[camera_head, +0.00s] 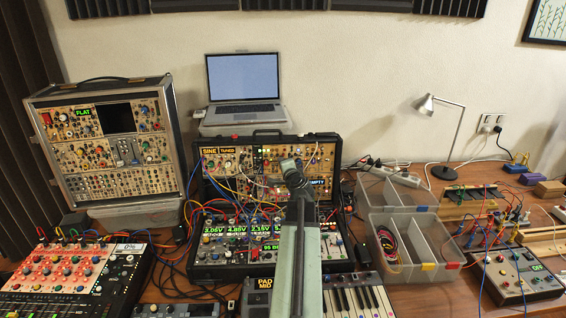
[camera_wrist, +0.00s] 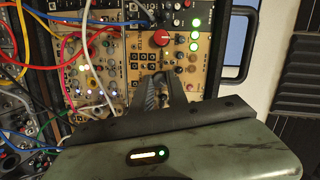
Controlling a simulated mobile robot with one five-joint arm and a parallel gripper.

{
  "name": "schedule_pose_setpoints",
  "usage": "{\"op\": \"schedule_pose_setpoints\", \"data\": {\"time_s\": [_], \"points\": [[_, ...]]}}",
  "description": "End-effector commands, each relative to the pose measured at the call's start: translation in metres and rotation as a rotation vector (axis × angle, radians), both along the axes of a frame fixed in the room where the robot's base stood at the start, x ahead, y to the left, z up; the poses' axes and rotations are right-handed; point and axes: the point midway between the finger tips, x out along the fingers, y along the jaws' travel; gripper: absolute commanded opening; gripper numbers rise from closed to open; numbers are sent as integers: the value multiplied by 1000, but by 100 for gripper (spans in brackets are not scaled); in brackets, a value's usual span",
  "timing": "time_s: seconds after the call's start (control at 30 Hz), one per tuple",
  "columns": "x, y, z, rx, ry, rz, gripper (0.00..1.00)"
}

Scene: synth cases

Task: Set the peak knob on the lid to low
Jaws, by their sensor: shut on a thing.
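The open case's lid (camera_head: 216,186) stands upright behind its lower half and carries a panel of knobs, jacks and small displays reading SINE, TUNED and EMPTY. My gripper (camera_head: 292,165) reaches to the right part of this panel. In the wrist view my gripper (camera_wrist: 163,80) has its dark fingers close together against a tan module (camera_wrist: 140,50), shut on a small knob that the fingers mostly hide. A larger red knob (camera_wrist: 161,38) with a white mark sits just above the fingertips. I cannot read the knob labels or the held knob's pointer.
Patch cables (camera_wrist: 62,50) hang close on the left in the wrist view. The lid's black handle (camera_wrist: 245,50) is at the right. A laptop (camera_head: 244,80) stands behind the case. Grey divided bins (camera_head: 400,230) and a lamp (camera_head: 440,110) are to the right.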

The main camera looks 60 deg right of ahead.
Motion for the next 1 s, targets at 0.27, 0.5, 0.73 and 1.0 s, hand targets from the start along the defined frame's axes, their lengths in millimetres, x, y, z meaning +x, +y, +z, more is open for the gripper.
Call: {"op": "schedule_pose_setpoints", "data": {"time_s": [0.27,0.5,0.73,1.0], "points": [[2,2,2,-146,208,32,0],[2,2,2,-255,360,51,0],[3,3,2,-326,460,65,0],[4,3,1,-364,515,72,0]]}}
